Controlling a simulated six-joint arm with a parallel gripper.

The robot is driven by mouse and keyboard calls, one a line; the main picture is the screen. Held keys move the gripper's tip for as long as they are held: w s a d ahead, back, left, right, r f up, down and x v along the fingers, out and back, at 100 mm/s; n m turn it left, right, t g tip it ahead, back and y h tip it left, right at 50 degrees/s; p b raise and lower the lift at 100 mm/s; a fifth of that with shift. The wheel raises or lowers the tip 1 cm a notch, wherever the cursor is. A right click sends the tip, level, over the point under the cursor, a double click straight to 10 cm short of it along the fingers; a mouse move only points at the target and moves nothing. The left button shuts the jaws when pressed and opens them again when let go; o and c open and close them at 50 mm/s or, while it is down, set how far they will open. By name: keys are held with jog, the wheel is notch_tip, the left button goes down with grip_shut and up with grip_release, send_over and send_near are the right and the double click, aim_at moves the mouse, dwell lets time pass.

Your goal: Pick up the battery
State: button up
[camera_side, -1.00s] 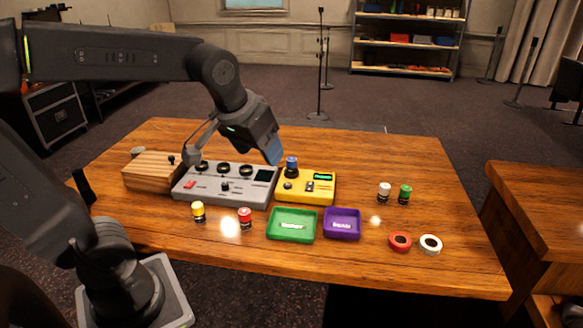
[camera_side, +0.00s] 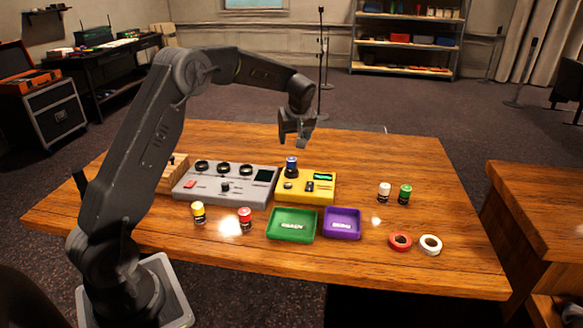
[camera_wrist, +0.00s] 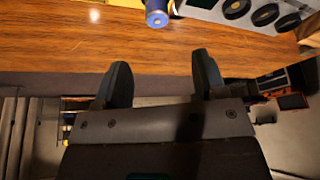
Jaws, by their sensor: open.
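Similar upright cylinders stand on the table: yellow (camera_side: 198,212), red (camera_side: 245,217), white (camera_side: 384,191) and green (camera_side: 404,194). The frames do not show which one is the battery meant. My gripper (camera_side: 297,143) is open and empty above and behind the blue cylinder, apart from it. In the wrist view my two fingers (camera_wrist: 160,78) point up the picture with nothing between them.
A grey mixer (camera_side: 225,187) adjoins the yellow device on its left, with a wooden block (camera_side: 175,175) beyond. A green tray (camera_side: 291,238) and a purple tray (camera_side: 342,237) lie in front. Red tape (camera_side: 400,242) and white tape (camera_side: 430,245) lie front right. The table's back right is clear.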

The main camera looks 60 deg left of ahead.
aim_at(292, 158)
jog(key=x, duration=1.2)
jog(key=shift+w+f, duration=0.25)
jog(key=shift+f, duration=0.2)
jog(key=shift+d, duration=0.1)
jog(key=shift+c, duration=0.4)
jog(key=c, duration=1.1)
jog(key=shift+r, duration=0.1)
